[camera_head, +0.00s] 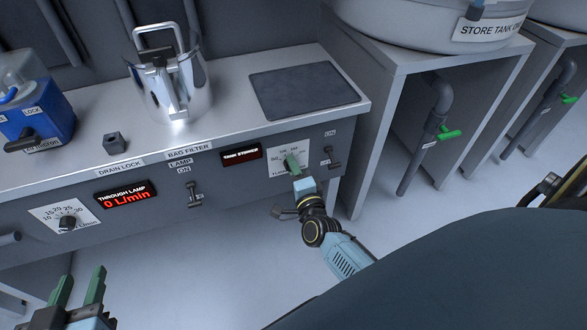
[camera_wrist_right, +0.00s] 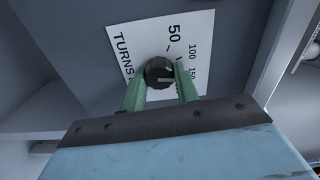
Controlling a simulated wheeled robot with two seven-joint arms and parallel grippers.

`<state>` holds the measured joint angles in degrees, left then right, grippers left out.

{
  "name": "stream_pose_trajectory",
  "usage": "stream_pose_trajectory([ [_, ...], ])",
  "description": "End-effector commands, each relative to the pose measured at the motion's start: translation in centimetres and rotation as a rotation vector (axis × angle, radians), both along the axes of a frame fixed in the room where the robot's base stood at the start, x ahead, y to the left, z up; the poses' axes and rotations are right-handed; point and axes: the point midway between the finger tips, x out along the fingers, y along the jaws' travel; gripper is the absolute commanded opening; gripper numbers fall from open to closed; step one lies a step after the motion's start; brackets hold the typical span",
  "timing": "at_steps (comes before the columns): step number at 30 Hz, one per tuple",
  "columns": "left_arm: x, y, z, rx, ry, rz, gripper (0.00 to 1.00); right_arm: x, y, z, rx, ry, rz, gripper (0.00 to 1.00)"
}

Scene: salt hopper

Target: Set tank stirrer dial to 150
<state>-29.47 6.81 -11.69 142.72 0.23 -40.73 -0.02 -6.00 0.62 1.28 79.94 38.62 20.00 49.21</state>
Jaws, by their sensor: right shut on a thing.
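The tank stirrer dial (camera_wrist_right: 159,72) is a black knob on a white scale plate (camera_wrist_right: 205,40) marked 50, 100 and 150, fixed to the bench's front panel. My right gripper (camera_wrist_right: 160,88) is shut on the knob, one green finger on each side. In the head view, the right gripper (camera_head: 293,164) covers the knob and part of the scale plate. The exact value at the knob's pointer is hard to read. The dark tank stirrer display (camera_head: 241,154) sits left of the dial, its digits not readable. My left gripper (camera_head: 76,289) is open and empty at the lower left.
Right of the dial is a small switch (camera_head: 333,158) marked ON. The lamp switch (camera_head: 193,193), the through lamp display (camera_head: 124,194) and another dial (camera_head: 68,222) are further left. A metal jug (camera_head: 172,85) and a blue device (camera_head: 35,105) stand on the bench.

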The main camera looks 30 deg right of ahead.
Motion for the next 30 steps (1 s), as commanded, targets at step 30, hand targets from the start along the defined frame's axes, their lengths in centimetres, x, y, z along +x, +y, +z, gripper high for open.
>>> stream_pose_trajectory([
  [30,0.27,-0.26,0.7,-0.013,-0.042,-0.004,0.36,-0.03,0.04,-0.06,0.147,-0.034,0.001,0.48],
])
